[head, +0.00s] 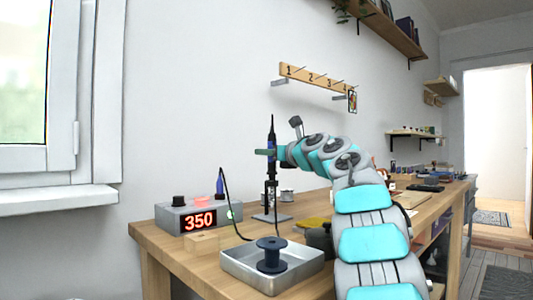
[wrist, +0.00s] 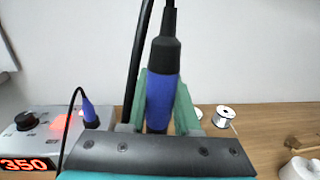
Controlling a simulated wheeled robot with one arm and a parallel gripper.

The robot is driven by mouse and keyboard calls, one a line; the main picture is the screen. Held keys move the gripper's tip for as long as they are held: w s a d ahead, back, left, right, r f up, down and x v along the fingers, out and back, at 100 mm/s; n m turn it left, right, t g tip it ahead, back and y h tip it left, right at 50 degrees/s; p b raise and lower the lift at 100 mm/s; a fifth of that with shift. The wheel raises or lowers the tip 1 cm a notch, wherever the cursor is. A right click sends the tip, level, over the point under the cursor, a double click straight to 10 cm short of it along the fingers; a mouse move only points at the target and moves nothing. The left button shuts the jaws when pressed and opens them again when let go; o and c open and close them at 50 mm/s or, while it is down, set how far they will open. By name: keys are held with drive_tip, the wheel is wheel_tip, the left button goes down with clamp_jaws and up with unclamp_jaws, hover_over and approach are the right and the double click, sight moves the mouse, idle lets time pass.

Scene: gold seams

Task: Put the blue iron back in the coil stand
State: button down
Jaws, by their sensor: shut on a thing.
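My gripper (head: 267,152) is shut on the blue iron (head: 271,136), holding it upright above the workbench. In the wrist view, the green fingers of my gripper (wrist: 163,104) clasp the blue handle of the iron (wrist: 162,92) from both sides, with its black collar and cord upward. The coil stand (head: 270,192) is directly below the iron in the head view, on a grey base. The iron's lower end meets the stand's top in the picture. I cannot tell whether its tip is inside the coil. The wrist view hides the tip and stand.
A station (head: 199,215) reading 350 stands left of the stand, with a blue plug-like piece (wrist: 90,111) and black cable beside it. A metal tray (head: 240,264) holding a dark spool (head: 271,254) is in front. A numbered hook rack (head: 315,78) is on the wall.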

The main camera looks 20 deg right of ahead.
drive_tip(key=shift+f+b, duration=0.75)
drive_tip(key=shift+f, duration=0.15)
drive_tip(key=shift+c, duration=0.4)
unclamp_jaws()
idle(0.4)
wheel_tip(320, 180, up, 7)
drive_tip(key=p, duration=0.7)
idle(1.0)
